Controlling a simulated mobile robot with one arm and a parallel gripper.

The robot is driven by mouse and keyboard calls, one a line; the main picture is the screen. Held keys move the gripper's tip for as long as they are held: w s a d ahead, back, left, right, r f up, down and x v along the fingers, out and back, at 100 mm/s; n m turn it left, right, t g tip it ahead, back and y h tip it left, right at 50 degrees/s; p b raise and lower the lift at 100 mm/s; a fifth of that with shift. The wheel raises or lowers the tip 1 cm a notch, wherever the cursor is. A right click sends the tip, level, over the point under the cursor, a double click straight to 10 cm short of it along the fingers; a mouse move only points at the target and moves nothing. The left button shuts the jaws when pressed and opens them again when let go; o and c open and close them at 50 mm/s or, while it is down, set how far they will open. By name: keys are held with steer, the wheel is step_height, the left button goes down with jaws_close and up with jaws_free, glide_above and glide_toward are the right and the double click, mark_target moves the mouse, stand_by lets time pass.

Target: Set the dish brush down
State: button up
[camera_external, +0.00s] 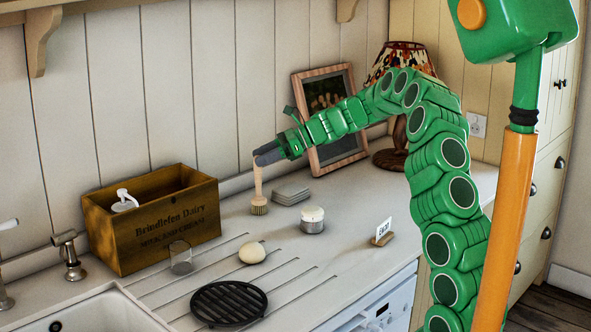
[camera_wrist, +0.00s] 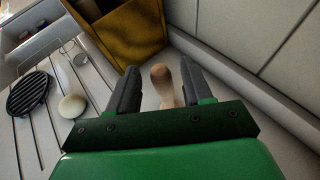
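The dish brush (camera_external: 258,190) has a pale wooden handle and a tan bristle head. It is upright near the wall, bristles down, and the head appears to rest on the counter (camera_external: 340,213). My gripper (camera_external: 267,156) is at the top of the handle. In the wrist view, the rounded handle end (camera_wrist: 162,76) is between the two dark fingers of my gripper (camera_wrist: 158,85), with narrow gaps showing on both sides. The fingers look open around it. The lower brush is hidden there by my gripper body.
A wooden crate (camera_external: 150,222) with a white pump bottle, a glass (camera_external: 181,257), a pale round object (camera_external: 252,253) and a black rack (camera_external: 229,303) are left and front. Stacked grey coasters (camera_external: 290,194) and a lidded jar (camera_external: 312,220) stand just right of the brush.

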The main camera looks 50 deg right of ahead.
steer(key=v, duration=1.2)
steer(key=shift+r, duration=0.15)
steer(key=shift+a, duration=0.1)
steer(key=s+a+r+n+g+h, duration=0.1)
steer(key=s+a+r+n+g, duration=0.15)
steer(key=s+a+n, duration=0.6)
steer(key=s+a+r+n+g, duration=0.15)
steer(key=s+a+g, duration=0.3)
steer(key=a, duration=0.85)
steer(key=s+a+f+n+g+h, duration=0.1)
steer(key=s+a+n+h, duration=0.15)
steer(key=s, duration=0.55)
steer(key=s+a+f+n+g+h, duration=0.1)
steer(key=s+a+f+n, duration=0.2)
steer(key=s, duration=0.4)
steer(key=s+d+f+n+h, duration=0.1)
steer(key=s+n+h, duration=0.1)
steer(key=s, duration=0.5)
steer(key=s+d+f+n+h, duration=0.1)
steer(key=s+d+n+h, duration=0.1)
steer(key=s+n, duration=0.2)
steer(key=s+d+f+n+h, duration=0.1)
steer(key=s+d+n+h, duration=0.1)
steer(key=s, duration=0.8)
steer(key=shift+d+f+n+g, duration=0.3)
steer(key=shift+n+g, duration=0.1)
steer(key=shift+n, duration=0.45)
